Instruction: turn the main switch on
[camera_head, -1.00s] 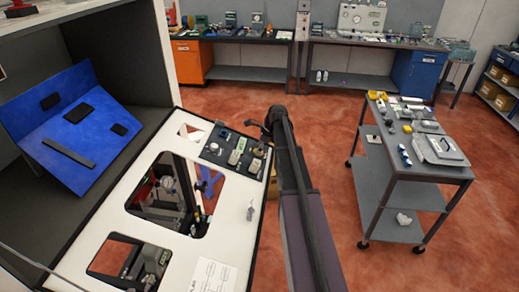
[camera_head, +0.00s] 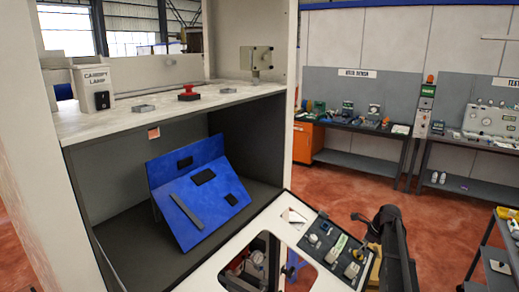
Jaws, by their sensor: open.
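A grey box with a small lever or knob (camera_head: 257,60) is fixed at the back right of the white upper shelf; it may be the main switch, but I cannot read a label on it. A white box marked CANOPY LAMP (camera_head: 98,88) with a black rocker stands at the shelf's left. A control panel (camera_head: 332,246) with several small switches and knobs lies at the right of the white deck. My gripper (camera_head: 366,220) is at the far end of my dark arm, beside this panel's right edge. It is small in view and open, with nothing seen in it.
A red mushroom button (camera_head: 189,93) and low grey brackets sit on the upper shelf (camera_head: 225,96). Below is a blue tilted panel (camera_head: 190,180) in a dark bay. The white deck (camera_head: 210,272) has cut-outs. Workbenches (camera_head: 365,155) stand behind, with open red floor between.

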